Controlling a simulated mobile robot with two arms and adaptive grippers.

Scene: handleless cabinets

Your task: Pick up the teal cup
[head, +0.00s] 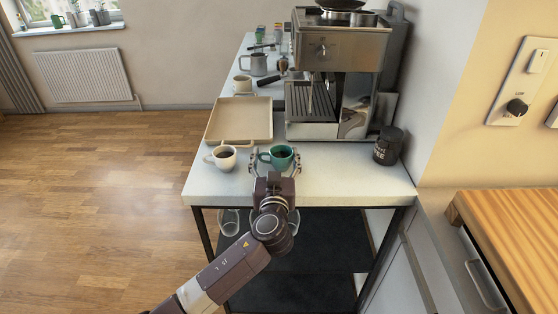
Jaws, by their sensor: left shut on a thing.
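The teal cup (281,154) stands upright near the front edge of the white counter, with dark liquid in it. My left gripper (274,163) reaches in from the front. Its fingers are on either side of the cup and shut on it. The gripper's body hides the cup's lower front, so I cannot tell whether the cup touches the counter. My right gripper does not show.
A white cup (222,158) with dark liquid stands close left of the teal cup. A beige tray (239,104) lies behind them. An espresso machine (336,70) stands behind, and a dark jar (388,145) at the right. Glasses (229,222) stand below the counter.

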